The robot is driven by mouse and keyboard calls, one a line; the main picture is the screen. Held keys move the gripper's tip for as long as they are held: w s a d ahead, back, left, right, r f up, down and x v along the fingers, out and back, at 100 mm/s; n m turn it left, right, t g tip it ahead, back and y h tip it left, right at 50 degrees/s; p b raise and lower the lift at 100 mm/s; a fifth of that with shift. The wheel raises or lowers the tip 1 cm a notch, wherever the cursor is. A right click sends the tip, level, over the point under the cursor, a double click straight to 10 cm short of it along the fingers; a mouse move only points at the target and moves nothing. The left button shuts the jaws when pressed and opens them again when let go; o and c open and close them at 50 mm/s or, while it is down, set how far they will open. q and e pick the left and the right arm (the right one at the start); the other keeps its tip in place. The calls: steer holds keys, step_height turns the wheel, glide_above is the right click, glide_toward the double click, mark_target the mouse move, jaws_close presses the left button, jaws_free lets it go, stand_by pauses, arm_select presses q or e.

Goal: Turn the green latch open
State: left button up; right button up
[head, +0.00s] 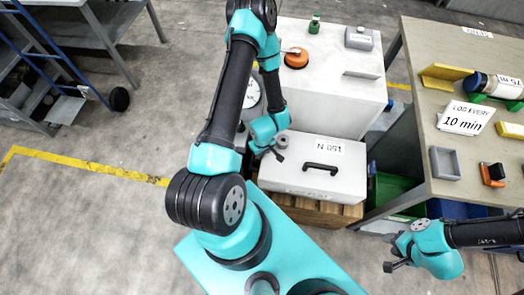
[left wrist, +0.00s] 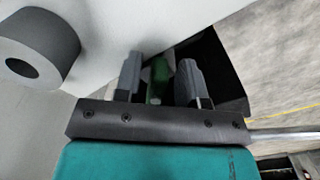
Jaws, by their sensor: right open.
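A green piece (left wrist: 159,76), which looks like the green latch, shows between the fingers of my left gripper (left wrist: 160,82) in the left wrist view. The fingers stand apart, with a gap visible beside the green piece. A dark area surrounds it, and its turn angle is hard to tell. In the head view my left gripper (head: 268,152) is low at the left edge of the light grey case (head: 318,178), and the latch is hidden there. My right gripper (head: 391,265) is open and empty at the lower right, away from the case.
A grey cylinder (left wrist: 38,45) is close to the left gripper. The case has a black handle (head: 322,168) and rests on a wooden pallet (head: 320,211). A large white block (head: 335,90) stands behind. A table (head: 425,165) with several items is at the right.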

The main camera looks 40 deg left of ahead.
arm_select(q)
jaws_close()
steer(key=shift+s, duration=0.1)
steer(key=m, duration=0.4)
steer(key=shift+s+a+m, duration=0.2)
steer(key=shift+s+m, duration=0.1)
steer(key=shift+o, duration=0.7)
jaws_free()
steer(key=shift+r, duration=0.15)
step_height(320, 180, up, 17)
stand_by(0.6)
